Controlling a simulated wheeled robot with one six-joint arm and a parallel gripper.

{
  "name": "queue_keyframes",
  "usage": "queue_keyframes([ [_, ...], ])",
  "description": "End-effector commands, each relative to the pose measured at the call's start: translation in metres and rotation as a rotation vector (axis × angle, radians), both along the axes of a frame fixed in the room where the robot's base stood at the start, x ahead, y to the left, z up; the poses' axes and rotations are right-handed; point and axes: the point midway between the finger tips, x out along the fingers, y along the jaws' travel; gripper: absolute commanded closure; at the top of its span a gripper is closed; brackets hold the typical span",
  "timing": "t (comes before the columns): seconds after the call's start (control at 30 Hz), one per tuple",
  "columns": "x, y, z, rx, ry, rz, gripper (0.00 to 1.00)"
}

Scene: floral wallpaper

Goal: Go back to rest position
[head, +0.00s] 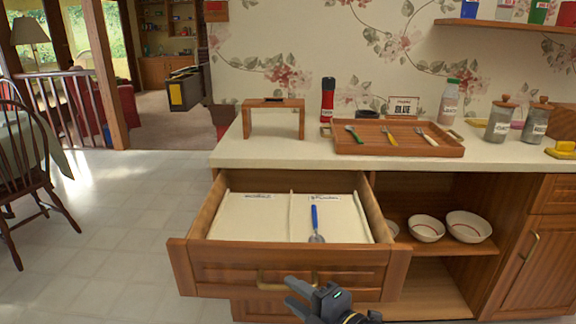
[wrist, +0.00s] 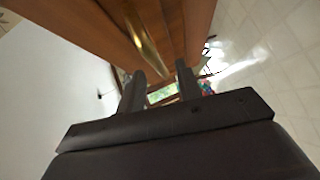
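My gripper (head: 300,297) is in front of the open drawer, low near the drawer's handle. In the wrist view my gripper (wrist: 160,82) shows two dark fingers standing apart with nothing between them. The drawer (head: 215,272) is pulled out, and its brass handle (head: 285,284) is on its front; a brass handle also shows in the wrist view (wrist: 146,45). Inside, a blue-handled spoon (head: 315,222) lies in the right compartment. The left compartment looks empty. I cannot tell whether my gripper touches the drawer front.
The counter (head: 235,155) holds a wooden tray (head: 360,148) with several utensils, a wooden-framed box (head: 273,120), a red-and-black bottle (head: 327,100) and glass jars (head: 499,122). Bowls (head: 468,227) stand on the open shelf at right. The floor (head: 120,220) to the left is clear; a chair (head: 25,170) stands far left.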

Motion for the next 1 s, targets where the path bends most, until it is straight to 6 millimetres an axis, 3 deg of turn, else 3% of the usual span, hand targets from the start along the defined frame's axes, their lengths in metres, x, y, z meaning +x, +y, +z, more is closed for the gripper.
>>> queue_keyframes([
  [0.4,0.025,0.025,-0.006,0.001,0.001,0.001,0.67],
  [1.0,0.024,0.026,-0.003,0.011,0.002,-0.011,0.67],
])
